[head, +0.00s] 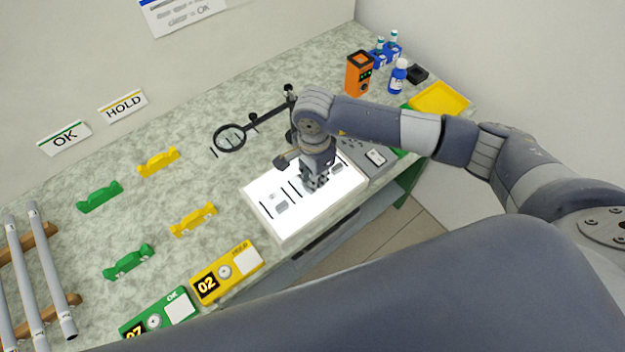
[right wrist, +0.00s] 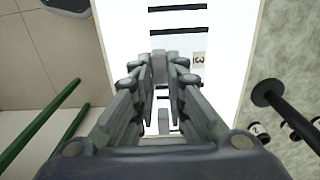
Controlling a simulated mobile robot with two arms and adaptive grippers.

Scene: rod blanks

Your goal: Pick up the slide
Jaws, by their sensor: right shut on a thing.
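My right gripper (head: 314,186) points down over the white lit panel (head: 290,225). In the right wrist view its fingers (right wrist: 159,80) are closed together on a small grey block (right wrist: 159,66), which I take to be the slide. The gripper hides most of it, and I cannot tell whether it still touches the panel. Dark bars and small grey pieces (head: 281,207) show on the panel beside the gripper. My left gripper is not in view.
A magnifier (head: 230,138) on a black arm stands behind the panel. A grey device (head: 375,157) lies right of it. Green and yellow rests and long rods are at left.

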